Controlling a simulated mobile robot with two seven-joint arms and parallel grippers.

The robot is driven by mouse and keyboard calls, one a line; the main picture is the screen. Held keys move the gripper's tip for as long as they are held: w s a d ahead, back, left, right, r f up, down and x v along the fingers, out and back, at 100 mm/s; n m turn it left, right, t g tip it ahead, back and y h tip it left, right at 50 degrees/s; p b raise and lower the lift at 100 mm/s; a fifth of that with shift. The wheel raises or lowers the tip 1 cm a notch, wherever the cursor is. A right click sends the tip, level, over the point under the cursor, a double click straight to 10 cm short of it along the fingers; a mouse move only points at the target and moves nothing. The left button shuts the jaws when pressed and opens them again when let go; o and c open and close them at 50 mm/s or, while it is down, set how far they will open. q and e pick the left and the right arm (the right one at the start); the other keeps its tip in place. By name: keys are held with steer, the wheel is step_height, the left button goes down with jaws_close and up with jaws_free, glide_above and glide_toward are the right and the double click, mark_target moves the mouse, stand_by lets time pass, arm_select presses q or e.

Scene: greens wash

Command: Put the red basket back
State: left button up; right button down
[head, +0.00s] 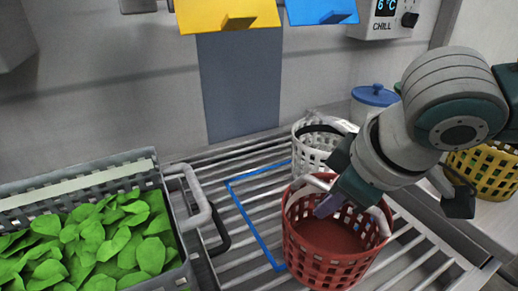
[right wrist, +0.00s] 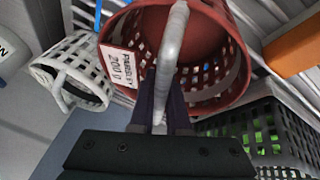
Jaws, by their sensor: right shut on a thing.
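The red basket (head: 325,265) is upright over the slatted metal rack, just right of the blue outline (head: 250,222). I cannot tell whether its base touches the slats. My right gripper (head: 330,203) is shut on the basket's pale handle at the top. In the right wrist view the handle runs between the fingers (right wrist: 160,120), and the red basket (right wrist: 225,85) with a white label fills the upper middle. My left gripper is not in view.
A white basket (head: 310,158) stands close behind the red one. A grey crate of green leaves (head: 158,208) is at left. A blue-lidded container (head: 374,95) and a yellow basket (head: 484,172) are at right. The rack inside the blue outline looks bare.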

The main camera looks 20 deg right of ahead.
steer(key=c, duration=0.9)
jaws_free()
steer(key=p+v, duration=0.3)
steer(key=v, duration=0.9)
steer(key=s+a+f+y, duration=0.2)
steer(key=s+a+f, duration=0.15)
steer(key=a, duration=0.55)
steer(key=s+d+f+m+g+h, duration=0.1)
steer(key=s+d+f+m, duration=0.3)
steer(key=s+d, duration=0.2)
steer(key=s, duration=0.2)
steer(key=shift+s+g+h, duration=0.3)
steer(key=shift+h, duration=0.1)
